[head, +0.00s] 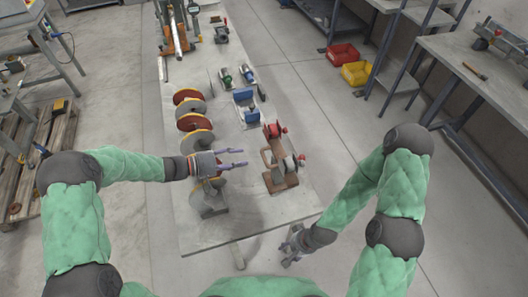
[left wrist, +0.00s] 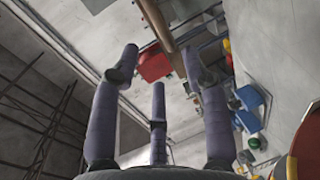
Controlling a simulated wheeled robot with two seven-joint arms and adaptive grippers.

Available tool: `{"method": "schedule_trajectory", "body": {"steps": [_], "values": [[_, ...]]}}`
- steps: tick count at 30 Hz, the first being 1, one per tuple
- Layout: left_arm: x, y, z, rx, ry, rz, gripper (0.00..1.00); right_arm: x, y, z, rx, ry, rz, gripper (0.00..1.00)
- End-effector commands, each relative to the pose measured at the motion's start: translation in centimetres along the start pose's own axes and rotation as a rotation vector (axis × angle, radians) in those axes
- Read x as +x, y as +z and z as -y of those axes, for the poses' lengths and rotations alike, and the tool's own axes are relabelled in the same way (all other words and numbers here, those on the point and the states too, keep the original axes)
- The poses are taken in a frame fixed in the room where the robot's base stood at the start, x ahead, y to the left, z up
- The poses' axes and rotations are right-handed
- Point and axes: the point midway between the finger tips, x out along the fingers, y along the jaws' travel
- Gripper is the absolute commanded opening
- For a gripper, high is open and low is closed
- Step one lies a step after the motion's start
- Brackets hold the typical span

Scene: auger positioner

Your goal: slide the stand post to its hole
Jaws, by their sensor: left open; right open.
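I cannot tell for sure which part is the stand post, and no hole is clear. A brown stand with red and grey parts (head: 281,162) sits on the grey bench (head: 215,234) near its front right. My left gripper (head: 240,157) is open and empty above the bench, left of this stand and apart from it. Its spread purple fingers also show in the left wrist view (left wrist: 158,75), with a red block (left wrist: 154,64) and a brown bar (left wrist: 156,22) beyond them. My right gripper (head: 290,250) is open and empty, low beyond the bench's front right edge.
A row of reddish and grey discs (head: 195,121) lines the bench's left side. Blue fixtures (head: 246,106) and small green-ended tools (head: 226,77) stand behind the brown stand. An orange stand (head: 175,32) is at the far end. Red (head: 342,54) and yellow (head: 356,74) bins lie on the floor.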

Motion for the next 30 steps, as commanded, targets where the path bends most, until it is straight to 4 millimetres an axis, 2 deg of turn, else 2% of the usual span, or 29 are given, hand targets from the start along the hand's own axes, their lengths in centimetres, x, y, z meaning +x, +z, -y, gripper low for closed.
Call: {"method": "schedule_trajectory", "body": {"steps": [9, 15, 21, 30], "values": [[5.6, 0.1, 0.1, 0.0, -0.001, 0.004, 0.46, 0.7, 0.0, -0.3, 0.0, 0.0, 0.001, 0.51], [8.3, 0.1, 0.1, 0.0, -0.002, 0.003, 0.46, 1.0, 0.0, -0.4, 0.0, 0.0, 0.0, 0.51], [9.6, 0.1, 0.1, -0.002, -0.001, 0.002, 0.46, 1.1, 0.0, -0.4, 0.0, 0.0, 0.0, 0.51], [9.7, 0.1, 0.1, -0.001, -0.002, 0.001, 0.46, 1.1, 0.0, -0.4, 0.0, 0.0, 0.0, 0.51]]}}
